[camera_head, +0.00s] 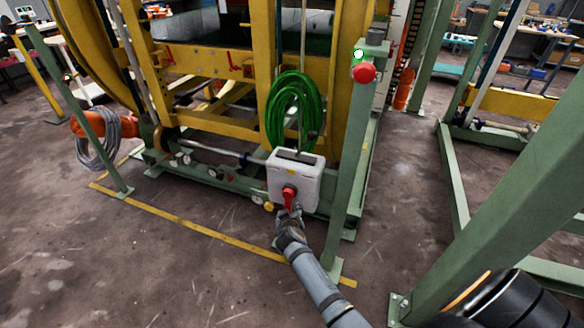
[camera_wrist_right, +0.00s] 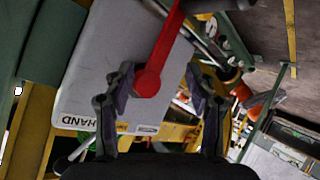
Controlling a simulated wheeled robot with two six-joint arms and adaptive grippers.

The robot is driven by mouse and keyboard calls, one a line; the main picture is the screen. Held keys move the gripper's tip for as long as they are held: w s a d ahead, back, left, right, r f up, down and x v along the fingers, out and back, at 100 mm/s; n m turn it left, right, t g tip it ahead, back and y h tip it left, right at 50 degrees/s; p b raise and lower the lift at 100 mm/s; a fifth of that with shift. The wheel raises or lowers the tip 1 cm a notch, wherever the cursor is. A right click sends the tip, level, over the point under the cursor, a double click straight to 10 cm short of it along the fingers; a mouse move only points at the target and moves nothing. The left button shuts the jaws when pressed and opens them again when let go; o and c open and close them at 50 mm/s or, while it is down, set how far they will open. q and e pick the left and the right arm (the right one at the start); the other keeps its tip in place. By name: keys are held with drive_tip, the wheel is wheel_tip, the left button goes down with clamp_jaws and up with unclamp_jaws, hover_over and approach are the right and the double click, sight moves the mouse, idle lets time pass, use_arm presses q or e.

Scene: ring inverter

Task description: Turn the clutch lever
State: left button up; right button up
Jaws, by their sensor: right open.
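The clutch lever (camera_head: 289,197) is red and sits on the front of a light grey control box (camera_head: 306,181). In the right wrist view the red lever (camera_wrist_right: 161,50) runs up from its round hub, which shows between my fingers, nearer the left one. My right gripper (camera_head: 289,215) is just below and in front of the lever in the head view. In the wrist view its two dark fingers (camera_wrist_right: 161,78) are spread apart with nothing clamped; whether they touch the lever I cannot tell. My left gripper is not in view.
A yellow and green machine frame (camera_head: 205,62) stands behind the box. A green post (camera_head: 352,160) with a red button (camera_head: 364,72) rises to its right. Green hose (camera_head: 290,108) hangs above the box. The floor at left front is open.

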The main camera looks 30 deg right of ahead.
wheel_tip(320, 180, up, 9)
drive_tip(key=w+d+m+t+h+b, duration=0.2)
drive_tip(key=w+b, duration=0.1)
drive_tip(key=m+h+b, duration=0.2)
drive_tip(key=m+h, duration=0.2)
drive_tip(key=h, duration=0.1)
approach(311, 138)
drive_tip(key=x, duration=0.2)
drive_tip(key=shift+t, duration=0.3)
drive_tip(key=x, duration=0.8)
drive_tip(key=shift+d+f, duration=0.15)
drive_tip(key=shift+f, duration=0.1)
drive_tip(key=shift+w+d, duration=0.45)
drive_tip(key=shift+w, duration=0.1)
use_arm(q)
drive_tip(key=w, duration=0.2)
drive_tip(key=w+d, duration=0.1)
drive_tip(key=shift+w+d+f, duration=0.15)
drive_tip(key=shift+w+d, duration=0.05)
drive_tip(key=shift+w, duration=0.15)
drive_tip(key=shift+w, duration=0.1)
use_arm(e)
clamp_jaws()
